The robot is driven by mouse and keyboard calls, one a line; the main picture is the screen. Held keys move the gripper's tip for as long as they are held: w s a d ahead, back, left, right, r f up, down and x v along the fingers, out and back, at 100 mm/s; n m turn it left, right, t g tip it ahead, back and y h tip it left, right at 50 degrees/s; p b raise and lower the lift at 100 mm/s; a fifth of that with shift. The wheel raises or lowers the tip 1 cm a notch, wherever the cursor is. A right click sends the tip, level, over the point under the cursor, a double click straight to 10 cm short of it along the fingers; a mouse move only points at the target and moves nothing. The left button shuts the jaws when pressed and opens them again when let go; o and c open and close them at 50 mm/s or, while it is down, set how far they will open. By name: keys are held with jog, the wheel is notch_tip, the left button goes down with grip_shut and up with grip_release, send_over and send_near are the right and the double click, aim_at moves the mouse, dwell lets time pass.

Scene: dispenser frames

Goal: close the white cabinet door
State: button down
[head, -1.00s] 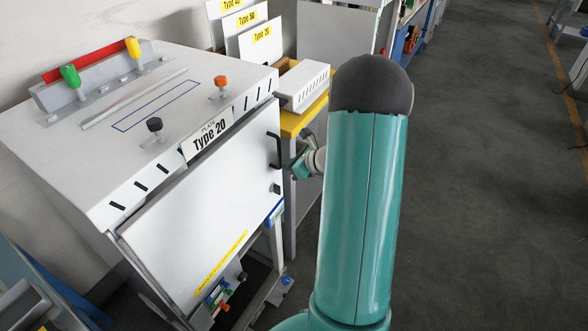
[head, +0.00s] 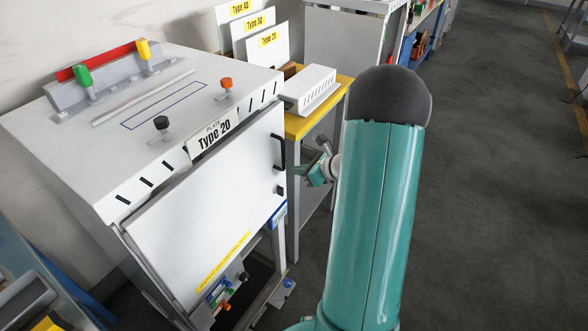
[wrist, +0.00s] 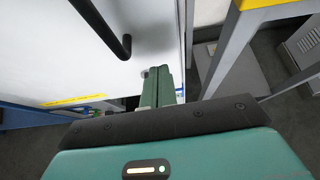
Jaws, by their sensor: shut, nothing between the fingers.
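The white cabinet door (head: 205,215) is the front panel of the white cabinet under the "Type 20" label. It looks tilted, with a dark gap along its top edge. A black handle (head: 279,152) is at its right edge, and it shows large in the wrist view (wrist: 108,28). My gripper (head: 302,167) is just right of the door's right edge, near the handle, partly hidden by my arm. In the wrist view my gripper (wrist: 158,72) is shut and empty, its fingertips in front of the door's edge, below the handle. I cannot tell whether they touch the door.
A yellow-topped table (head: 318,108) with a white slotted box (head: 310,88) stands right of the cabinet, close behind my gripper. Knobs stand on the cabinet top. The dark floor (head: 490,170) at the right is clear.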

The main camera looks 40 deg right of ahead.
jog(key=v, duration=1)
jog(key=s+a+r+n+g+y, duration=0.1)
jog(key=a+r+n+g, duration=0.3)
jog(key=a+n, duration=0.55)
jog(key=s+a+r+n+g, duration=0.15)
jog(key=a+r+n, duration=0.45)
jog(key=a, duration=0.7)
jog(key=s+a+r+n+h, duration=0.5)
jog(key=s+a+n, duration=0.5)
jog(key=n, duration=0.6)
jog(key=shift+a+v, duration=0.2)
jog(key=shift+v, duration=0.8)
jog(key=shift+d, duration=0.1)
